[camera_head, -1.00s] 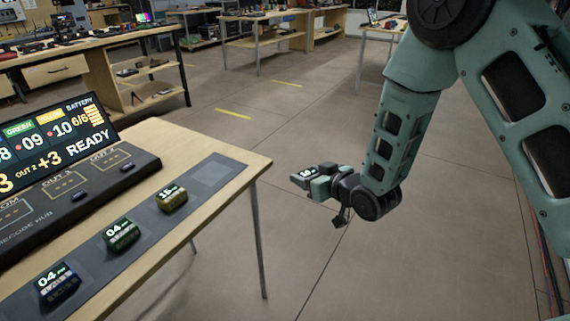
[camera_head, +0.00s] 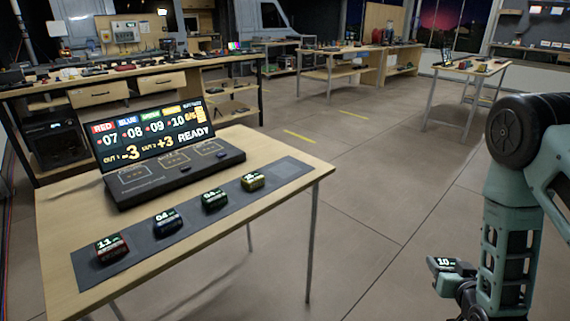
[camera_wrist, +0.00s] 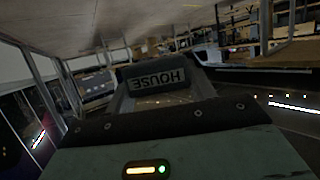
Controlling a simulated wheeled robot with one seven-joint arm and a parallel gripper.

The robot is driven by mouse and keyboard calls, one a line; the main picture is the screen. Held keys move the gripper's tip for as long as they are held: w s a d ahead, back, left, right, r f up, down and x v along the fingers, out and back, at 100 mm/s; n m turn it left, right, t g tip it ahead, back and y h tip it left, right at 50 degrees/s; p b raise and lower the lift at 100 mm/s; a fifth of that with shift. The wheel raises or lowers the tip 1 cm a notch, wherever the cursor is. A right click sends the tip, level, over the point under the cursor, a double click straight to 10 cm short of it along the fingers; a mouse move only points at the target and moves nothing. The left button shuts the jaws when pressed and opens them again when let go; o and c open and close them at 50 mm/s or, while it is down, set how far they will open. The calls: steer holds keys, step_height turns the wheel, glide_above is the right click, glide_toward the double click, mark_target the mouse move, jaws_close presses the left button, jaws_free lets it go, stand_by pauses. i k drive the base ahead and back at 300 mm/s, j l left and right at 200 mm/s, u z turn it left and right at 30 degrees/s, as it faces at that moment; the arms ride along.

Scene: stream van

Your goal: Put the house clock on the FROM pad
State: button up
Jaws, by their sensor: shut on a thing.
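The house clock (camera_head: 450,264) is a small dark block with a lit face reading 10. My gripper (camera_head: 440,284) is shut on it and holds it in the air at the lower right, away from the table. In the wrist view the clock (camera_wrist: 155,82) sits between the fingers, its HOUSE label upside down. The FROM pad (camera_head: 133,176) is the leftmost outlined pad on the black hub (camera_head: 160,185). It looks bare. The hub stands on the wooden table (camera_head: 58,235), and its screen (camera_head: 150,138) reads READY.
Open floor (camera_head: 360,250) lies between table and arm. Other benches (camera_head: 340,75) stand behind.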

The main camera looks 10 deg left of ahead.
mark_target(134, 173)
steer(key=k+u, duration=0.1)
steer(key=u, duration=1.2)
